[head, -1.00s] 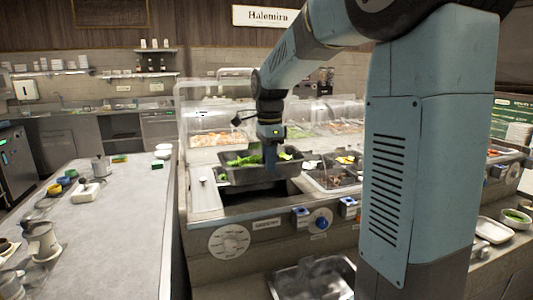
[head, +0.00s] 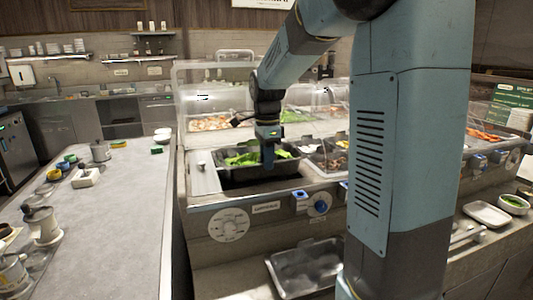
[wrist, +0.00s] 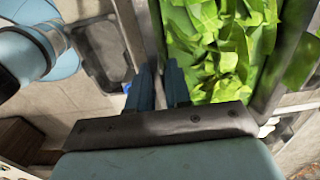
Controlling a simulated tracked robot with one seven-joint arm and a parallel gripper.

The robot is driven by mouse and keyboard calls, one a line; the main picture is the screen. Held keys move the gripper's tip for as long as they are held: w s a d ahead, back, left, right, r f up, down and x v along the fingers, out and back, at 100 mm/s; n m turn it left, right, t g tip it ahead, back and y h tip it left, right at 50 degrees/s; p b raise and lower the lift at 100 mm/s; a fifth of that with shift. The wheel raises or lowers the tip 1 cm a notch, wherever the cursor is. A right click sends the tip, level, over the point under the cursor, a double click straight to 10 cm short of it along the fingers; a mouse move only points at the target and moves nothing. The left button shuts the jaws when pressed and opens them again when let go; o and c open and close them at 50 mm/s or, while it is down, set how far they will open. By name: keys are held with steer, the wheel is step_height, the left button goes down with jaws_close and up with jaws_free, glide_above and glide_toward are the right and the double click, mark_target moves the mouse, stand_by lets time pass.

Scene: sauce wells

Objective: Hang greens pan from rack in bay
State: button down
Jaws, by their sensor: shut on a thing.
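The dark greens pan (head: 240,174), filled with leafy greens (head: 241,158), is at the bay (head: 203,179) near the left end of the serving counter. It sits low there and looks roughly level. I cannot tell whether its rim rests on the bay's edges. My gripper (head: 268,163) points down at the pan and is shut on its near wall. In the wrist view my gripper's fingers (wrist: 160,86) pinch the pan's wall (wrist: 153,30), with the greens (wrist: 220,50) to their right.
A clear guard (head: 205,85) stands behind the bay. Other food pans (head: 325,160) lie to its right. Knobs (head: 320,207) line the counter's front. An empty tray (head: 303,268) lies on the lower shelf. A long grey worktop (head: 110,220) stands at the left.

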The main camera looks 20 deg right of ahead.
mark_target(267, 174)
steer(key=shift+f, duration=2.8)
steer(key=shift+s+a+f, duration=0.2)
steer(key=shift+s+f, duration=0.2)
steer(key=shift+f, duration=0.2)
steer(key=c, duration=1)
jaws_free()
steer(key=shift+a, duration=0.1)
steer(key=shift+w+r, duration=0.2)
steer(key=shift+r, duration=0.2)
steer(key=r, duration=1.3)
steer(key=shift+w+d+r, duration=0.15)
steer(key=shift+w+d, duration=0.05)
steer(key=shift+d, duration=0.1)
steer(key=shift+r, duration=0.5)
